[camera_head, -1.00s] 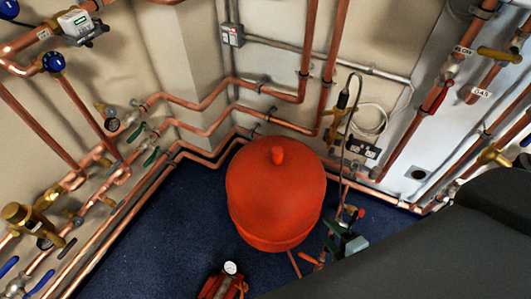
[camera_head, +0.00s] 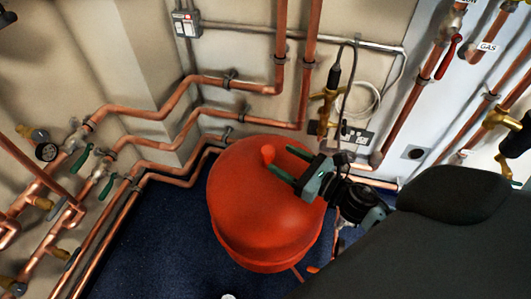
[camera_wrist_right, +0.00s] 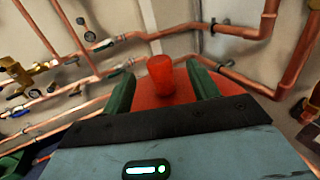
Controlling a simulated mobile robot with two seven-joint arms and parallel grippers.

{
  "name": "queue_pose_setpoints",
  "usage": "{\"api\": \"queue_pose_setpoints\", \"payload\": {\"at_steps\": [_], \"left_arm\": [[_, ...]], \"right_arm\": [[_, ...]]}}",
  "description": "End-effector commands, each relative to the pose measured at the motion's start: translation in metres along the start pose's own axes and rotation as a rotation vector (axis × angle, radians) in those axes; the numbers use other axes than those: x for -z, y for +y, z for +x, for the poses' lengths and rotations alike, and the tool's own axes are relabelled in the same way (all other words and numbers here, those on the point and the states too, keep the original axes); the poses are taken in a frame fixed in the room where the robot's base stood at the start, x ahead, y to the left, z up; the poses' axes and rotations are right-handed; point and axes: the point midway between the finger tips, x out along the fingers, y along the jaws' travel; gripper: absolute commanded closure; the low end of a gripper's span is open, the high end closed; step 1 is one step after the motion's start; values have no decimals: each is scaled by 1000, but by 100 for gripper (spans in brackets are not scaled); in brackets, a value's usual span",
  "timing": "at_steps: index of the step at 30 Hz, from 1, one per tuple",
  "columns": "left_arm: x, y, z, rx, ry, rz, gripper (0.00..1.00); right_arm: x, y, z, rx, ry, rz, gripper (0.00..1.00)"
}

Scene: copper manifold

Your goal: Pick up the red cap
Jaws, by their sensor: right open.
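The red cap (camera_head: 268,154) stands on top of the large red tank (camera_head: 262,220) in the head view. My right gripper (camera_head: 287,162) reaches in from the right over the tank's top, its green fingers pointing at the cap. In the right wrist view the cap (camera_wrist_right: 161,78) shows between the two open fingers (camera_wrist_right: 162,88), at about their tip level. The gripper is open and holds nothing. I cannot tell whether a finger touches the cap. My left gripper is not in view.
Copper pipes (camera_head: 205,120) run along the walls behind and left of the tank. A brass valve with a black cable (camera_head: 328,105) hangs behind my right gripper. Blue floor (camera_head: 165,240) is clear left of the tank.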

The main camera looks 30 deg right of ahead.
Motion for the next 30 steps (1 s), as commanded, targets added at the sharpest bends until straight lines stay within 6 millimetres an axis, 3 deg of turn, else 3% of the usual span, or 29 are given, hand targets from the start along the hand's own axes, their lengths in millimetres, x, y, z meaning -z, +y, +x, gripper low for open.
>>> {"api": "queue_pose_setpoints", "payload": {"at_steps": [7,14,24,30], "left_arm": [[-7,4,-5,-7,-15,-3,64],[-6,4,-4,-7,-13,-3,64],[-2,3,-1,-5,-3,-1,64],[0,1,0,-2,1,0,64]], "right_arm": [[-1,0,21,0,-2,2,40],[0,0,27,1,1,4,40],[1,2,67,1,-1,4,40],[2,2,77,2,0,5,40]]}}
